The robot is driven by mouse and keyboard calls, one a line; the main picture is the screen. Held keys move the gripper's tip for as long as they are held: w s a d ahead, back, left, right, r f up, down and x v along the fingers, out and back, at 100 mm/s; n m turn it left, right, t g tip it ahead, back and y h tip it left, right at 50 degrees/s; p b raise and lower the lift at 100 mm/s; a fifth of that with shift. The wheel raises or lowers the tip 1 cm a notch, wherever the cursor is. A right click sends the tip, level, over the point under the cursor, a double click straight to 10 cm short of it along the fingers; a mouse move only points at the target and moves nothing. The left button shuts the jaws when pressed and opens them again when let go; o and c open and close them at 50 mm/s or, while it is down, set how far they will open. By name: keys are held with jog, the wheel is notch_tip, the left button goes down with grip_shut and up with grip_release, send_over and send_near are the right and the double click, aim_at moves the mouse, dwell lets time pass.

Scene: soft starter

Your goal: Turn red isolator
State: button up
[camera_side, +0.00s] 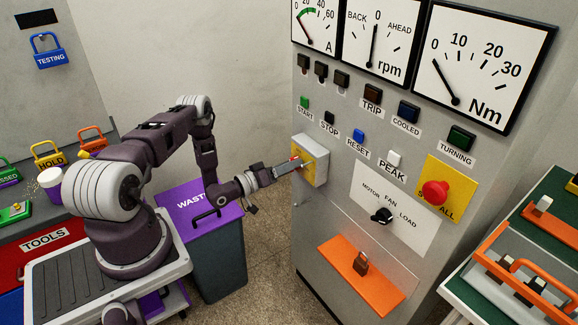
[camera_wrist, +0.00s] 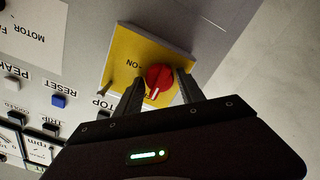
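The red isolator is a round red knob (camera_wrist: 158,78) on a yellow plate (camera_wrist: 122,62) marked "ON", with a pale mark near the knob's lower edge. In the side view its grey box (camera_side: 311,160) with the yellow face stands out from the panel's left part, and my gripper mostly hides the knob. My gripper (camera_side: 294,163) reaches the front of this box from the left. In the wrist view its two dark fingers (camera_wrist: 160,80) are apart, one on each side of the knob. Whether they touch or squeeze it cannot be made out.
START, STOP and RESET buttons sit above the isolator box in the side view. A red stop button (camera_side: 434,192), a black selector (camera_side: 382,215) and an orange shelf (camera_side: 362,278) with a padlock (camera_side: 361,263) lie right and below.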

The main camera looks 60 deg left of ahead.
grip_shut()
jog(key=shift+m, duration=0.3)
jog(key=shift+d+m, duration=0.1)
jog(key=shift+m, duration=8.5)
jog(key=shift+f, duration=0.1)
jog(key=shift+o, duration=2.2)
grip_release()
